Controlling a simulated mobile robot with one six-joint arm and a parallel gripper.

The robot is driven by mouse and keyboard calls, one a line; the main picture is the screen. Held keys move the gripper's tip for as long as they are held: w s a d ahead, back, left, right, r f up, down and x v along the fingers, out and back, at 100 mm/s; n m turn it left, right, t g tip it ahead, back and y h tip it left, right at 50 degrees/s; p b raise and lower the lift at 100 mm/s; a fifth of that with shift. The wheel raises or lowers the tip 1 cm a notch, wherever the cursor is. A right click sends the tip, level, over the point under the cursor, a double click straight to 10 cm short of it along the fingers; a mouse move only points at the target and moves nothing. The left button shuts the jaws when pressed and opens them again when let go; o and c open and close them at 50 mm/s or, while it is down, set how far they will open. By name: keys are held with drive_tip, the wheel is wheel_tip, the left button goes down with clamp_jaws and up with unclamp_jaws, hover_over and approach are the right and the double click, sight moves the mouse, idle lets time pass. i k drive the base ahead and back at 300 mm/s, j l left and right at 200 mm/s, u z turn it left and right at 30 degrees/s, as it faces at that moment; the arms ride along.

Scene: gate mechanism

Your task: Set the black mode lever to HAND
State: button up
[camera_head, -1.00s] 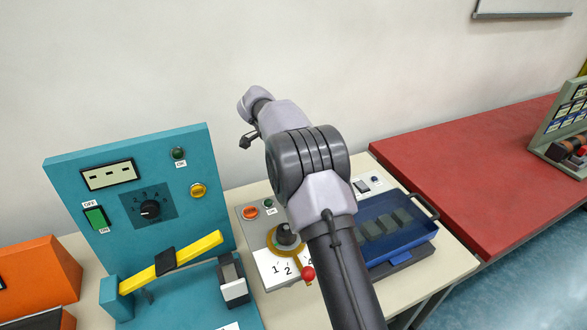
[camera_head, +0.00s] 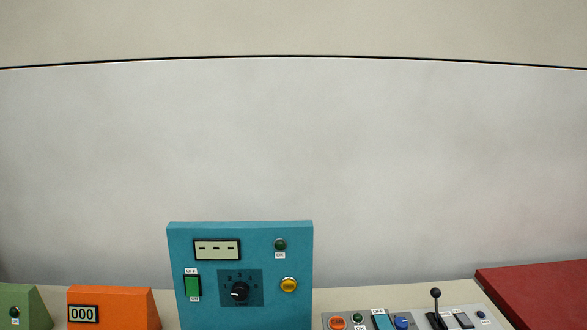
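A black lever with a round ball knob (camera_head: 436,293) stands up from the light grey panel (camera_head: 327,319) at the lower right of the head view. It looks nearly upright. A dark slot or plate lies at its foot, and no HAND lettering can be read there. The panel's front part is cut off by the bottom edge. My gripper and arm do not show in the head view.
The panel also has an orange button (camera_head: 337,323), a blue rocker switch (camera_head: 382,321) marked OFF, and a blue knob (camera_head: 401,322). A teal cabinet (camera_head: 265,235) stands to its left, with an orange box (camera_head: 140,300) and a green box (camera_head: 30,305) further left. A red table (camera_head: 540,290) is at right.

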sight(435, 292)
drive_tip(key=l, duration=0.45)
drive_tip(key=i+l+z, duration=0.15)
drive_tip(key=l, duration=0.7)
drive_tip(key=l+z, duration=0.15)
drive_tip(key=l, duration=0.25)
drive_tip(key=i+l, duration=0.15)
drive_tip(key=l, duration=0.3)
drive_tip(key=i+l+z, duration=0.15)
drive_tip(key=l, duration=0.7)
drive_tip(key=i+z, duration=0.05)
